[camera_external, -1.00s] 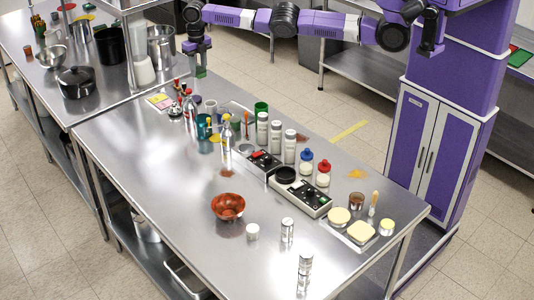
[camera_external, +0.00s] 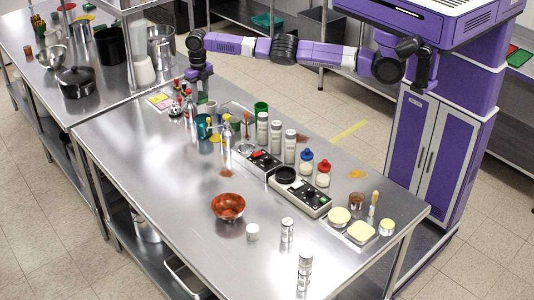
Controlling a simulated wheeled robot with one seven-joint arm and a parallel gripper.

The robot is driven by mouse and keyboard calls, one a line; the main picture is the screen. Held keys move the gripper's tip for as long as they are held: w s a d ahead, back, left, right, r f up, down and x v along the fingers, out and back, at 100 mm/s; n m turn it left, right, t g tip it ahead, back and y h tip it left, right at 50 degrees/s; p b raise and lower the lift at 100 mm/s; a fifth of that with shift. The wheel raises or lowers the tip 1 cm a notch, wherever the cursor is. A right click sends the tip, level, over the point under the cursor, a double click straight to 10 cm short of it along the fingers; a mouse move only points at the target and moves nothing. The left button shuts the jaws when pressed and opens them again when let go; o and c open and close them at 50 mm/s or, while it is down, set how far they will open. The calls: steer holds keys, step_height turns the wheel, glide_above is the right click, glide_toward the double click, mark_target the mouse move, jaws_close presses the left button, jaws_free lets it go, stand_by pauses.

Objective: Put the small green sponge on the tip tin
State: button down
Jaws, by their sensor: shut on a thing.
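My gripper (camera_external: 202,94) points down over the far left end of the steel table. It is shut on the small green sponge (camera_external: 203,99), of which only a small greenish patch shows at the fingertips. It is low among a cluster of small items. A light grey cylinder (camera_external: 211,107) stands beside it on the right. I cannot tell which of the small containers there is the tip tin, nor whether the sponge touches anything below.
Red-topped bottles (camera_external: 188,102) stand left of my gripper, and a teal cup (camera_external: 202,127) stands in front. White canisters (camera_external: 262,130) and black-topped devices (camera_external: 300,190) are to the right. A red-brown bowl (camera_external: 228,207) sits nearer. The table's front left is bare.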

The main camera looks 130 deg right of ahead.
mark_target(201, 95)
steer(key=shift+f+b, duration=2.25)
steer(key=shift+f, duration=0.3)
steer(key=shift+f+b, duration=0.45)
steer(key=shift+f, duration=1.05)
steer(key=shift+f, duration=0.1)
steer(key=c, duration=1)
jaws_free()
steer(key=shift+f, duration=0.1)
steer(key=shift+o, duration=0.2)
step_height(201, 95, up, 11)
steer(key=p, duration=0.9)
steer(key=shift+r+p, duration=0.7)
steer(key=shift+p, duration=0.55)
